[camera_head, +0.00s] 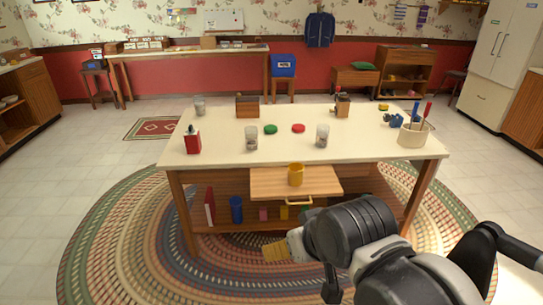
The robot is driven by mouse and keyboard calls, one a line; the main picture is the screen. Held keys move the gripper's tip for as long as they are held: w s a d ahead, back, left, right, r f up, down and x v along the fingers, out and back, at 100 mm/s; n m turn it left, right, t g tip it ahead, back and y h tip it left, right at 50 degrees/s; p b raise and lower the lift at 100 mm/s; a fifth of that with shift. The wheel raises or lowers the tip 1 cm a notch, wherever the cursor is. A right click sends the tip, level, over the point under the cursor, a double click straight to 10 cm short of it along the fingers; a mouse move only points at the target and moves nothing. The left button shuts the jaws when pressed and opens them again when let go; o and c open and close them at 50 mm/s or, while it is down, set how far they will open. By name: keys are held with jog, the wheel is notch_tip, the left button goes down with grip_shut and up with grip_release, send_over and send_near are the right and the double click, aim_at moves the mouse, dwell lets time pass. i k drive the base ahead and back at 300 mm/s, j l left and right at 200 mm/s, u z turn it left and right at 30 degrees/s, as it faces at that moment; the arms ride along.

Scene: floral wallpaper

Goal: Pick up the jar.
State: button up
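Three clear glass jars stand upright on the white-topped table. One jar (251,138) is left of centre, one (322,137) is right of centre, and one (200,105) is at the back left. The two front jars seem to have something in the bottom. A green disc (270,129) and a red disc (298,128), perhaps lids, lie flat between them. My gripper (278,250) is low in front of the table, well apart from the jars. Its fingers are too small and turned away to show whether they are open.
A yellow cup (296,175) stands on a pulled-out drawer or board (265,184) at the table's front. The tabletop (225,158) also holds a red bottle (192,140), a wooden box (247,106), a grinder (342,104) and a tool crock (413,135). A braided rug (125,245) lies below.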

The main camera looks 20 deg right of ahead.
aim_at(252, 139)
jog(key=i+j, duration=0.3)
jog(key=i, duration=0.2)
jog(key=i+j, duration=0.25)
jog(key=i, duration=0.2)
